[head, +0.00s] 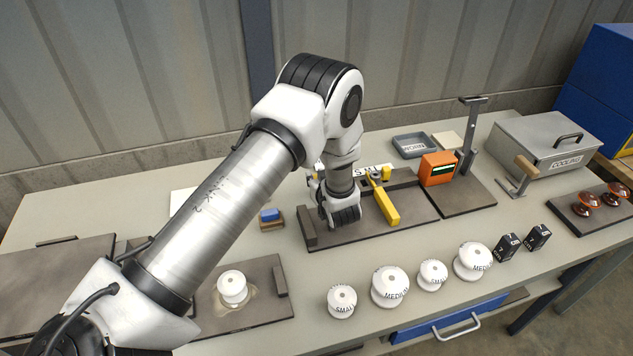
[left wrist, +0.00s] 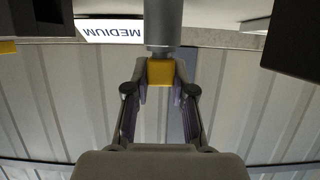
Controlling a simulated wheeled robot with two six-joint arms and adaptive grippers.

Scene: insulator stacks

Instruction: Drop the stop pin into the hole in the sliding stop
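In the left wrist view my left gripper (left wrist: 160,88) has its fingers closed on the sides of a yellow block, which I take for the head of the stop pin (left wrist: 160,72). A grey cylinder meets the yellow block and runs to the top edge of that picture. In the head view my left wrist hangs over the left part of a dark fixture board (head: 414,214), and it hides the fingers and pin. The sliding stop and its hole cannot be made out. A white label reading MEDIUM (left wrist: 112,30) shows upside down close by.
A yellow lever (head: 386,203) lies right of my wrist. An orange box (head: 437,169) and an upright post (head: 467,135) stand farther right. Several white insulators, including one marked MEDIUM (head: 390,288), line the front. A small blue piece (head: 270,215) sits left.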

